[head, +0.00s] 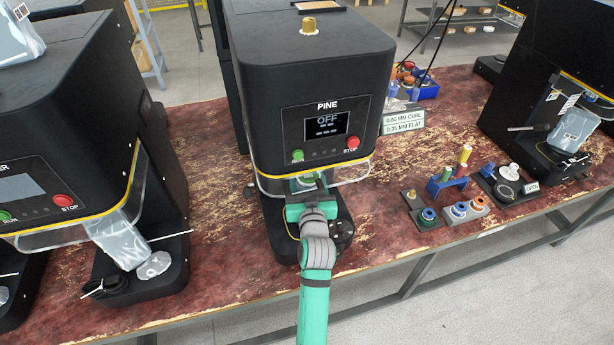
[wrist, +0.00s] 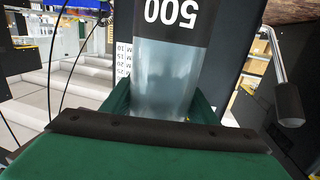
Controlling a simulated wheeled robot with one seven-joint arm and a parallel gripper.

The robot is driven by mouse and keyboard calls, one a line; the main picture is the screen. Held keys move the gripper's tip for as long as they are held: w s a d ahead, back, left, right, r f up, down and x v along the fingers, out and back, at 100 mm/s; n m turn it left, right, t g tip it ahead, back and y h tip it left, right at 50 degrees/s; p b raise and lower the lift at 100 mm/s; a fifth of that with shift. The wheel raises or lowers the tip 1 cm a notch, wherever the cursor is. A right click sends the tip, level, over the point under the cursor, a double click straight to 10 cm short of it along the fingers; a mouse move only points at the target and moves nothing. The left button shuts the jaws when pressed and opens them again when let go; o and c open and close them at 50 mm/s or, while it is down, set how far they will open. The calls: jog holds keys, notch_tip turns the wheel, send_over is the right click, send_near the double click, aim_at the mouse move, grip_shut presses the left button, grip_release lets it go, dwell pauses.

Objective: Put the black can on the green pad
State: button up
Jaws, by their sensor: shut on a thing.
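My gripper (head: 307,190) reaches under the head of the black PINE machine (head: 315,85), over its base. In the wrist view my gripper (wrist: 162,112) has its green fingers on both sides of a can (wrist: 165,70) and is shut on it. The can has a black band with an upside-down white "500" and a shiny grey, see-through-looking body. Its far end is out of the wrist view. In the head view the can is mostly hidden by my gripper and the machine. I cannot make out a green pad for certain.
The PINE screen (head: 327,125) reads OFF. Similar machines stand left (head: 60,130) and right (head: 555,90). A blue bin (head: 425,91) stands behind. Worn red bench (head: 225,250) is clear left of my arm.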

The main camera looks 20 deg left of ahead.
dwell(0.3)
jog(key=o, duration=1.5)
jog(key=shift+f, duration=0.1)
jog(key=f+v, duration=0.1)
jog(key=v, duration=1.1)
jog(key=s+d+f+m+h, duration=0.2)
jog(key=s+d+f, duration=0.3)
jog(key=s, duration=0.4)
jog(key=s+d+f+m+h, duration=0.25)
jog(key=s+d+f, duration=0.3)
jog(key=s, duration=0.35)
jog(key=s+d+r+h, duration=0.1)
jog(key=s+d, duration=0.1)
jog(key=s, duration=0.7)
jog(key=s+d+r+h, duration=0.1)
jog(key=s+d, duration=0.1)
jog(key=s, duration=0.7)
jog(key=shift+s+g, duration=0.2)
jog(key=shift+g, duration=0.1)
jog(key=shift+r, duration=0.1)
